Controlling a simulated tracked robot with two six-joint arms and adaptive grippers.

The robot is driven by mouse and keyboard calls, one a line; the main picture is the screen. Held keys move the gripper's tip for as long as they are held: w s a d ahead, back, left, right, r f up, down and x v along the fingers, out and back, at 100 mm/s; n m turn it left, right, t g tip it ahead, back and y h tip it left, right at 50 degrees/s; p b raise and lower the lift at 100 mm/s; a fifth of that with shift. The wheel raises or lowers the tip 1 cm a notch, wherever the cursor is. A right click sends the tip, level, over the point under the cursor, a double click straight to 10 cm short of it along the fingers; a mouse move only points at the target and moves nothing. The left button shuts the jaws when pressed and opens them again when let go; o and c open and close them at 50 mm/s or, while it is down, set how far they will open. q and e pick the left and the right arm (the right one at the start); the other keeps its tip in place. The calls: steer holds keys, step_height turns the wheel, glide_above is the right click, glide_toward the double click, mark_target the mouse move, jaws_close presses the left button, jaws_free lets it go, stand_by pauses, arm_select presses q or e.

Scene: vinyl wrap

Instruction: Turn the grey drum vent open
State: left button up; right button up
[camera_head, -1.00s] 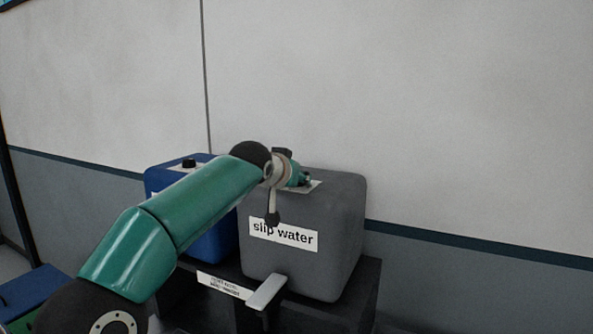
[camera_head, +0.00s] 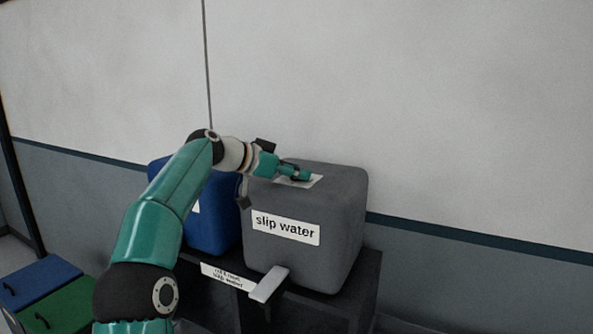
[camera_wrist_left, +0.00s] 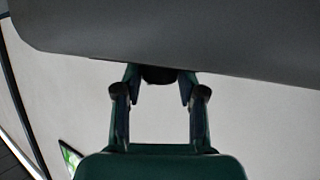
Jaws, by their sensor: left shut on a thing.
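The grey drum (camera_head: 335,215), labelled "slip water", stands on a dark stand. A pale plate (camera_head: 314,182) lies on its top. My left gripper (camera_head: 304,174) reaches in from the left over this plate. In the left wrist view, the left gripper (camera_wrist_left: 159,78) has its fingers on either side of a dark knob, the vent (camera_wrist_left: 158,75), on the drum (camera_wrist_left: 200,35). The gripper is shut on the vent. In the head view the fingers mostly cover the vent, so its turn angle cannot be told. My right gripper is not in view.
A blue drum (camera_head: 213,222) stands just left of the grey one, partly behind my arm. A light grey tap handle (camera_head: 268,284) sticks out below the grey drum's front. Blue (camera_head: 40,280) and green (camera_head: 62,308) lidded boxes sit at lower left. A wall stands behind.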

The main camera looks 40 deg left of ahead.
arm_select(q)
steer(key=shift+w+a+r+m+h, duration=0.1)
steer(key=shift+a+m+h, duration=0.05)
steer(key=shift+m+h, duration=0.5)
steer(key=shift+f+m+g+h, duration=0.25)
steer(key=shift+f+g+h, duration=0.05)
steer(key=shift+h, duration=0.05)
steer(key=shift+f, duration=0.1)
steer(key=o, duration=1.1)
steer(key=shift+s+r, duration=0.2)
steer(key=shift+w+f, duration=0.1)
steer(key=shift+f, duration=0.05)
